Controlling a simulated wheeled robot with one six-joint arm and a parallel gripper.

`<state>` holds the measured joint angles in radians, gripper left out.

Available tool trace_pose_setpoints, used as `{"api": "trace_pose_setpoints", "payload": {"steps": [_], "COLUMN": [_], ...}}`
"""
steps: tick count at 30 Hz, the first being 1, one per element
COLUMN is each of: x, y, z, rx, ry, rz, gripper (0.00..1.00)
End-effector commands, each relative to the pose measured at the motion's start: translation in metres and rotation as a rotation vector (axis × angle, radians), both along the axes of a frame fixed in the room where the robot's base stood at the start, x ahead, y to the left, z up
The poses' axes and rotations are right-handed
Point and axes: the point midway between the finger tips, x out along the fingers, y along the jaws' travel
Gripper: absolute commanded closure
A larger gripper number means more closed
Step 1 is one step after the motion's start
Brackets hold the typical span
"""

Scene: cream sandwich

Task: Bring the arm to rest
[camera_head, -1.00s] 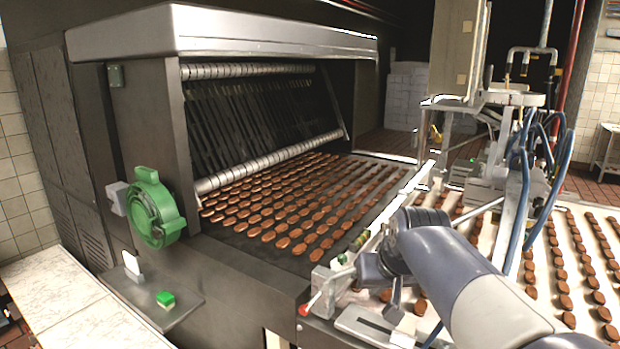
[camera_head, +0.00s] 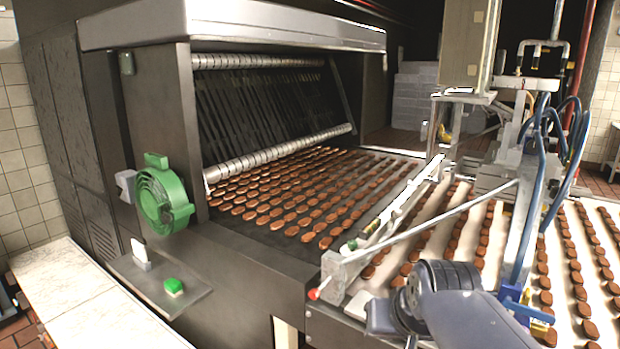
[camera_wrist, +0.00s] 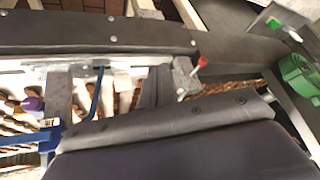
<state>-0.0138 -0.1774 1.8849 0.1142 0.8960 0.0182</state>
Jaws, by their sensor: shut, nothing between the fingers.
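My arm (camera_head: 450,305) shows at the lower right of the head view, bent low in front of the conveyor. Its grey, rounded joint is near the rail beside the rows of brown biscuits (camera_head: 290,200). My gripper's fingers do not show in either view. In the wrist view, a large dark surface fills the bottom and hides much of the scene. Above it are a strip of the line and a red knob (camera_wrist: 201,63), which also shows in the head view (camera_head: 313,294).
A dark oven-like machine (camera_head: 160,100) with a green wheel (camera_head: 163,203) stands at the left. A metal frame with blue hoses (camera_head: 545,170) rises over the belt at the right. A green button (camera_head: 173,286) sits on a small shelf. A pale worktop (camera_head: 70,285) is at the lower left.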

Motion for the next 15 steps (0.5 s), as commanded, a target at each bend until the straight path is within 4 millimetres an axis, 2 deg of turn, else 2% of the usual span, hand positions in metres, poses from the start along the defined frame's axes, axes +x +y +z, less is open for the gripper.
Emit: {"api": "trace_pose_setpoints", "payload": {"steps": [6,15], "x": [-0.0118,-0.0134], "y": [-0.0021,-0.0024], "z": [0.0029,0.0022], "rx": [-0.006,-0.008], "ry": [0.003,0.005], "rz": [-0.003,-0.004], "gripper": [1.00,1.00]}}
